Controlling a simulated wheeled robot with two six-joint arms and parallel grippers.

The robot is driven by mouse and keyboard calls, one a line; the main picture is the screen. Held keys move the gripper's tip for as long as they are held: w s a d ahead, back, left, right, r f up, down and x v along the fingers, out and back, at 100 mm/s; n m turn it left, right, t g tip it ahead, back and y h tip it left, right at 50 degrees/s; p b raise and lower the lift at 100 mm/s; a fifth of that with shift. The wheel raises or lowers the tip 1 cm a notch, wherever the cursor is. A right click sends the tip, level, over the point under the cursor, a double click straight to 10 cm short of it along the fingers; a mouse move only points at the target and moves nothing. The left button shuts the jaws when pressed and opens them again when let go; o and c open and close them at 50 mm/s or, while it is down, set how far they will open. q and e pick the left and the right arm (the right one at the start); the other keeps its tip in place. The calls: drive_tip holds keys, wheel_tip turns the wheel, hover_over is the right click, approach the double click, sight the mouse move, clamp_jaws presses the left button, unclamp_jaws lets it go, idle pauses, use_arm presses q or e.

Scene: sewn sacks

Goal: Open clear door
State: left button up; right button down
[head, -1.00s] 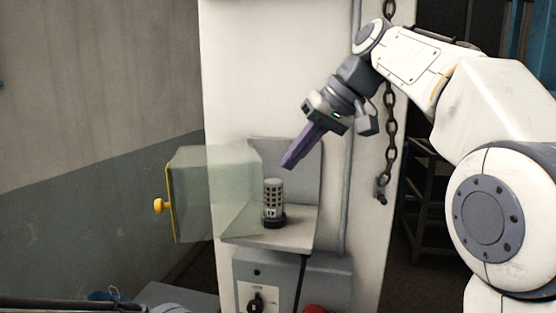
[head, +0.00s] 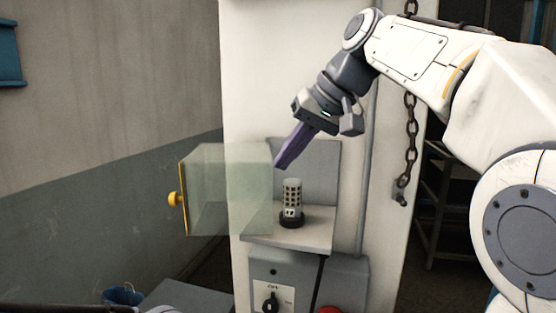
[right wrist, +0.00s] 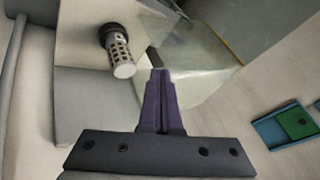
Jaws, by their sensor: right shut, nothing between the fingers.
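The clear door (head: 225,190) is a see-through box-shaped cover with a yellow edge and a yellow knob (head: 173,199). It stands swung out to the left, leaving the front of the grey shelf open. A caged cylinder (head: 292,197) marked 17 stands upright on the shelf (head: 318,230). My right gripper (head: 278,164) is shut and empty, its purple fingers pointing down and left by the door's upper right edge. I cannot tell whether they touch it. In the right wrist view, the fingers (right wrist: 160,88) are together beside the clear panel (right wrist: 205,55). My left gripper is out of view.
Below the shelf is a grey switch box with a dark rotary knob (head: 270,302) and a red button (head: 329,310). A chain (head: 409,130) hangs at the right of the white column. A blue bucket (head: 123,296) stands lower left.

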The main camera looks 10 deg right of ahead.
sight(257, 163)
drive_tip(key=shift+s+a+r, duration=0.1)
drive_tip(key=shift+a, duration=1.05)
drive_tip(key=shift+a+p, duration=0.5)
drive_tip(key=shift+a, duration=0.7)
drive_tip(key=shift+d, duration=0.1)
